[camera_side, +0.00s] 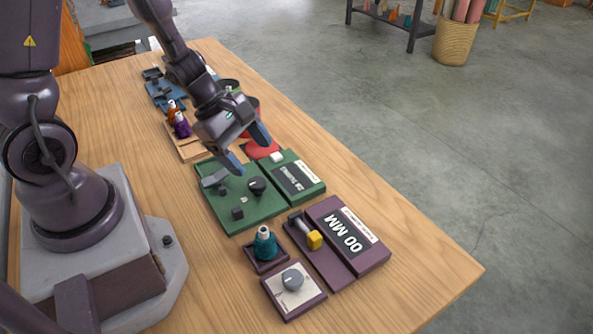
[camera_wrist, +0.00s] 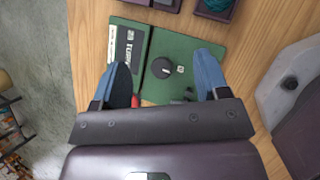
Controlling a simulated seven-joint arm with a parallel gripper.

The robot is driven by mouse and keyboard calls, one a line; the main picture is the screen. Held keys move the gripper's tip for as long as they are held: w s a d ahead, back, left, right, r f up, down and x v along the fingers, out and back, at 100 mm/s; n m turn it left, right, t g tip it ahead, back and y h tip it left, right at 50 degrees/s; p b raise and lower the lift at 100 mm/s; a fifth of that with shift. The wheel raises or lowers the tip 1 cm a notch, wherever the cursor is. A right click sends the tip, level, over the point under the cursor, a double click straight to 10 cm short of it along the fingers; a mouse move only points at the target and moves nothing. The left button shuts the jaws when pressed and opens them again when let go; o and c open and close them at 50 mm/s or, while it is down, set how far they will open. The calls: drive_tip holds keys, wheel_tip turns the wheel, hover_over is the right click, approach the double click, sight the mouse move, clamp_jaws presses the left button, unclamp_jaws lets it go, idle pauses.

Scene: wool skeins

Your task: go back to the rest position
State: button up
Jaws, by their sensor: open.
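My gripper (camera_side: 250,150) is open and empty, with its two blue fingers apart. In the side view it hangs above the far part of the green board (camera_side: 232,215). In the wrist view the fingers (camera_wrist: 165,88) spread over the same green board (camera_wrist: 190,48). A black knob (camera_wrist: 161,68) shows between them. The board also carries a label panel (camera_side: 293,178) and small dark parts. I cannot tell the exact height of the fingers above it.
A purple board (camera_side: 362,262) reading "00 MM" with a yellow-ended part (camera_side: 314,240), a teal skein (camera_side: 265,244) in a tray and a grey dial box (camera_side: 293,279) stand nearer. Purple and orange skeins (camera_side: 180,122) and a blue board (camera_side: 160,92) lie farther back. The table's right side is bare.

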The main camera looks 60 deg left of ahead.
drive_tip(key=s+r+m+y, duration=0.2)
drive_tip(key=s+r+m, duration=0.2)
drive_tip(key=r+m, duration=0.6)
drive_tip(key=s+d+r+m+t+y, duration=0.1)
drive_tip(key=s+r+m, duration=0.3)
drive_tip(key=r+m, duration=0.6)
drive_tip(key=shift+s+r+m+y, duration=0.2)
drive_tip(key=shift+r+m+y, duration=0.15)
drive_tip(key=shift+m+y, duration=0.6)
